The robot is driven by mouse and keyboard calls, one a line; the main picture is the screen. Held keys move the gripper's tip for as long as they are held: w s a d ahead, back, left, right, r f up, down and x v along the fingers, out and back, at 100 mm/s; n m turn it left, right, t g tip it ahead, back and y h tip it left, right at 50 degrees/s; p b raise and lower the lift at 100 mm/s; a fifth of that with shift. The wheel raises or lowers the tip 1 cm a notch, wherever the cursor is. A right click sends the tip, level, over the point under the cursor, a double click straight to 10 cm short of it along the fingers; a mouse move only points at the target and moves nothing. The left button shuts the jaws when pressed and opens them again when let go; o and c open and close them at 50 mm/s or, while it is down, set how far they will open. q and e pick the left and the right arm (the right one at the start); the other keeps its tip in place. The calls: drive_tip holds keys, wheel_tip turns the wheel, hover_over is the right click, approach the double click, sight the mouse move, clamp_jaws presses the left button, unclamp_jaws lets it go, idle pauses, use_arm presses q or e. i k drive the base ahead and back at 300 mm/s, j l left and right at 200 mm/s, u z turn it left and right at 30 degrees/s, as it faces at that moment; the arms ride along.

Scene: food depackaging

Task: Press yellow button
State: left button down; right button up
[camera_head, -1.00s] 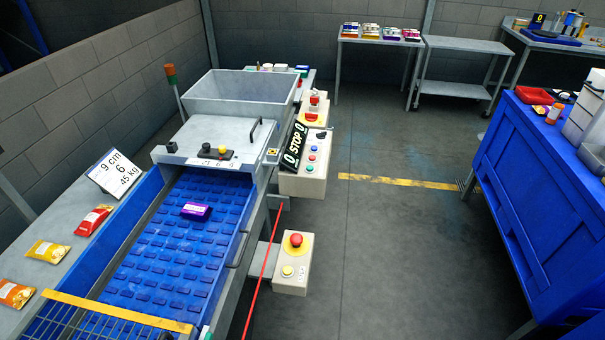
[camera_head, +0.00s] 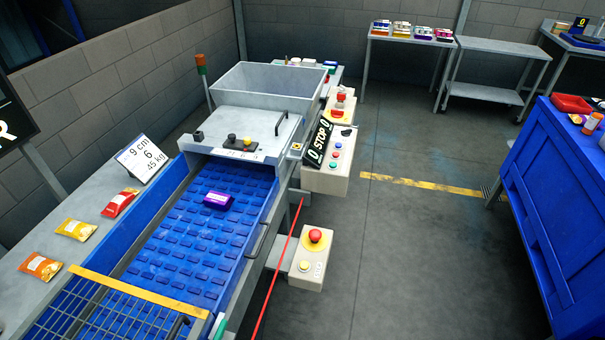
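Nothing touches either yellow part. Neither of my grippers is in view.
The blue conveyor belt (camera_head: 190,255) carries a purple packet (camera_head: 217,200). A second control box (camera_head: 327,178) with a "STOP" display (camera_head: 319,142) stands further back. A red line (camera_head: 277,270) runs beside the conveyor. Grey floor (camera_head: 430,260) is clear before a blue crate (camera_head: 560,210).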

sight(304, 266)
drive_tip(key=k, duration=0.25)
drive_tip(key=i, duration=0.6)
drive_tip(key=k, duration=1.25)
